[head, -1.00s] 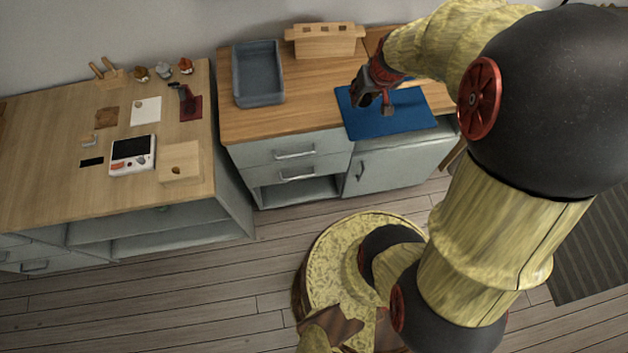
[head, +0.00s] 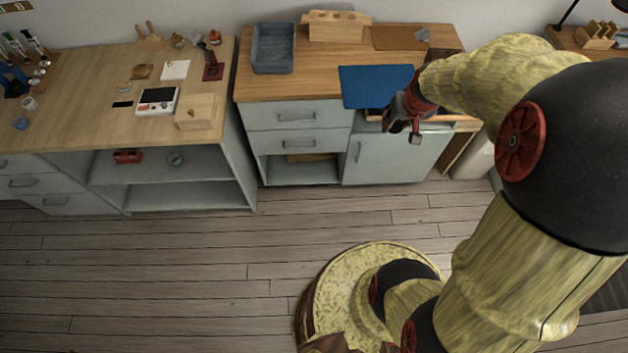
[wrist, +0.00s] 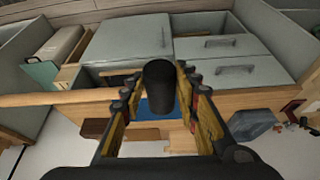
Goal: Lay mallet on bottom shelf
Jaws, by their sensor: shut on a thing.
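My gripper (head: 405,126) hangs in front of the right-hand cabinet, near the front edge of its wooden top. It is shut on the mallet, whose dark head (head: 415,138) shows small beside the fingers. In the wrist view a dark cylinder (wrist: 160,85), seen nearly end on, sits between the fingers; the handle is hard to make out. The left bench has an open shelf unit; its bottom shelf (head: 190,196) looks bare. The shelf above it (head: 205,165) holds a red object (head: 128,157) and a small round grey-green object (head: 176,159).
A blue mat (head: 375,86), a grey tray (head: 272,48) and a wooden rack (head: 337,27) lie on the right-hand top. An open compartment (head: 305,174) sits below its drawers. A white device (head: 158,101) and wooden block (head: 196,113) stand on the left bench. The floor before both is clear.

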